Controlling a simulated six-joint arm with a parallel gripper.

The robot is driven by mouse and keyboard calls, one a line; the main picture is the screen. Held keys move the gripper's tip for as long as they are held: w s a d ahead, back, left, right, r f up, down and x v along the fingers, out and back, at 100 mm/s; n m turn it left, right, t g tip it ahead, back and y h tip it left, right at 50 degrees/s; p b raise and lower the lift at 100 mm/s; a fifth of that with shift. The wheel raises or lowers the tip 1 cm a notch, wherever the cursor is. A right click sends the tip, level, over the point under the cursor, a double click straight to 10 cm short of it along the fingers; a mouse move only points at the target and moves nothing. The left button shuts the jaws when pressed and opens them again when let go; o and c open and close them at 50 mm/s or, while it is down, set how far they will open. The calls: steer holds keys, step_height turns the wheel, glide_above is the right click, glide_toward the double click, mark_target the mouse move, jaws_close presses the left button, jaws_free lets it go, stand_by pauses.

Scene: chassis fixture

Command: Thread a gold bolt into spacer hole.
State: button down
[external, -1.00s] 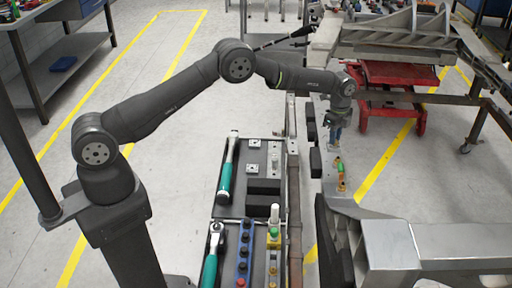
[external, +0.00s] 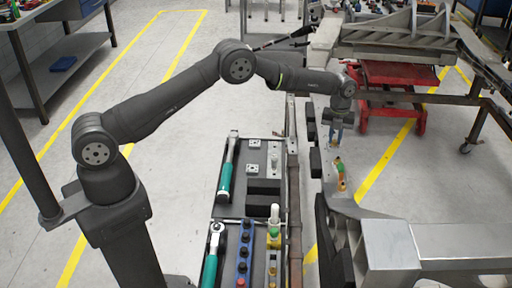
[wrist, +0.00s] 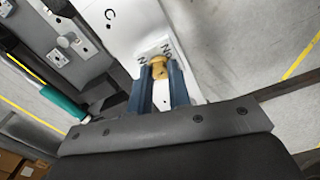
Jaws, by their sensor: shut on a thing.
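My gripper (wrist: 161,75) has two blue fingers, shut on a gold bolt (wrist: 158,62) whose round head shows between the fingertips in the wrist view. Dark lettering on a paler patch shows beside the bolt head. In the external view my gripper (external: 336,128) hangs over the chassis rail. The bolt is too small to make out there. I cannot tell the spacer from the plate, and its hole and the bolt's tip are hidden.
Gold and green fittings (external: 340,176) stand on the rail nearer the camera. Black blocks (external: 315,162) line its left side. A tool tray (external: 228,212) with green-handled wrenches (external: 227,175) lies to the left. A red cart (external: 390,78) stands behind.

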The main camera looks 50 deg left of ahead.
steer(key=shift+s+f, duration=0.15)
steer(key=shift+f, duration=0.2)
steer(key=c, duration=1.3)
jaws_free()
steer(key=shift+a, duration=0.1)
steer(key=shift+o, duration=0.2)
steer(key=shift+r, duration=0.1)
steer(key=shift+r, duration=0.1)
steer(key=shift+r, duration=1.3)
